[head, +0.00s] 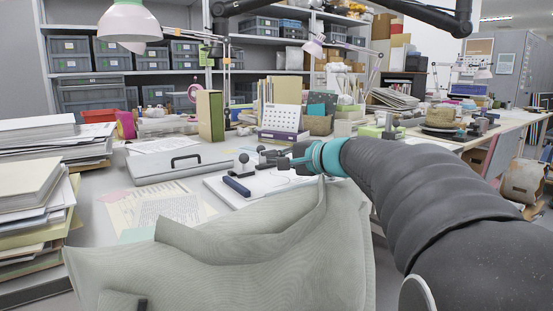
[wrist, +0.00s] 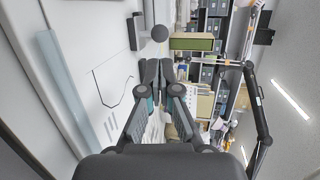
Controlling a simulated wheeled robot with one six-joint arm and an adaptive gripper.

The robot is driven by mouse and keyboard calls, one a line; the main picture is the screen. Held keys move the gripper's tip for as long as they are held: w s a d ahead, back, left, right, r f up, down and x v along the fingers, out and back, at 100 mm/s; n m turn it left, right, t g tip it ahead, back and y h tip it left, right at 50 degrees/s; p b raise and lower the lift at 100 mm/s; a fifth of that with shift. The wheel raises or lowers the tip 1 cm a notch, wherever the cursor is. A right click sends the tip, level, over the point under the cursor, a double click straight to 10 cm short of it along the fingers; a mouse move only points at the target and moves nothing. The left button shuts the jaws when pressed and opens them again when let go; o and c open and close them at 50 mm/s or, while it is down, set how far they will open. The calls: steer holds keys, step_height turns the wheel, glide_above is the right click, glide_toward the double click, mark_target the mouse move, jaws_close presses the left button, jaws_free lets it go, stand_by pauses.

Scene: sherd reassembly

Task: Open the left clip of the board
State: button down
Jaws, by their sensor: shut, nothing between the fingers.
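The white board (head: 262,190) lies on the table in the head view, partly hidden by the grey fabric in front. A dark clip with a round knob, the left clip (head: 243,160), stands at its back left. More dark clip parts (head: 268,157) stand just right of it, close to my gripper (head: 292,161). In the wrist view the board (wrist: 85,55) fills the left, with a dark outline drawn on it. A clip with a round knob (wrist: 159,33) is just beyond my gripper (wrist: 150,70), which is shut and empty. I cannot tell whether they touch.
A grey case (head: 180,163) lies behind left. Paper stacks (head: 25,200) stand at the far left. Grey fabric (head: 240,255) rises in front. A desk calendar (head: 282,118) and boxes stand behind.

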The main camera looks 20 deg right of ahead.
mark_target(247, 158)
steer(key=x, duration=0.8)
steer(key=shift+w+a, duration=0.1)
steer(key=shift+w, duration=0.1)
steer(key=shift+r+p, duration=0.2)
steer(key=shift+p, duration=0.25)
